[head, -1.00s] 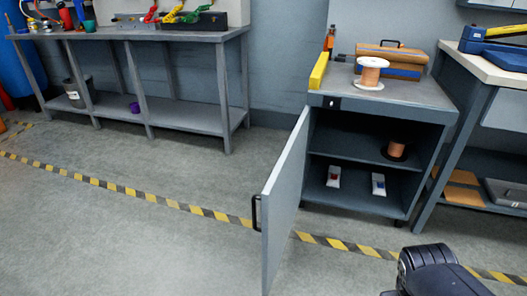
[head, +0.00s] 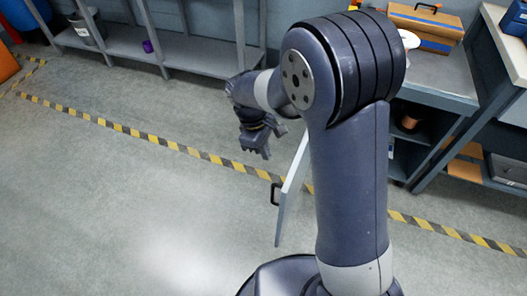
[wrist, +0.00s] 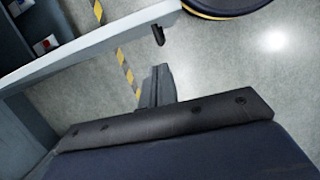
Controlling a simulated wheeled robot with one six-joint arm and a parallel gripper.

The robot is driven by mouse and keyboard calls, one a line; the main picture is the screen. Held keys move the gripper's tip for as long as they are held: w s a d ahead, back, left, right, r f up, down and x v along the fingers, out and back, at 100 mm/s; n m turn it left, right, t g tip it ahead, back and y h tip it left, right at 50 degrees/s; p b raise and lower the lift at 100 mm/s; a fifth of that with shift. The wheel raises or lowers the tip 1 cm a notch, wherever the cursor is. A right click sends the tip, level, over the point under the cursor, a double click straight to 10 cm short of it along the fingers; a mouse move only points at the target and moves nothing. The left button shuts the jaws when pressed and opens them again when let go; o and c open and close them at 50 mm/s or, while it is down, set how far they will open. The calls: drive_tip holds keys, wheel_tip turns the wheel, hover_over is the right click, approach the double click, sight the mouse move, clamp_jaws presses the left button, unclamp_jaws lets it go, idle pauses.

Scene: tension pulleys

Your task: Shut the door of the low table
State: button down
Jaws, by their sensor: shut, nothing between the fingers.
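The low table (head: 440,72) stands at the right in the head view, partly hidden by my arm. Its grey door (head: 291,192) stands wide open, swung out toward me, with a black handle (head: 274,193) on its left face. My arm covers the hinge side. My gripper (head: 260,150) is shut and empty, up and left of the door. In the wrist view, the fingers (wrist: 157,87) point past the pale door (wrist: 95,48) on its handle side, with the handle (wrist: 158,36) just beyond them. I see no contact with the door.
A long grey workbench (head: 200,62) stands along the back wall at left. A bench with a lower shelf stands at far right. Yellow-black floor tape (head: 170,143) runs past the door. The floor left of the door is clear.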

drive_tip(key=a, duration=0.1)
drive_tip(key=b, duration=0.2)
hover_over(279, 187)
drive_tip(key=a, duration=0.1)
drive_tip(key=shift+n, duration=0.3)
drive_tip(key=f, duration=0.9)
drive_tip(key=shift+w+f, duration=0.15)
drive_tip(key=shift+w, duration=0.1)
drive_tip(key=shift+s+d, duration=0.2)
drive_tip(key=shift+d, duration=0.25)
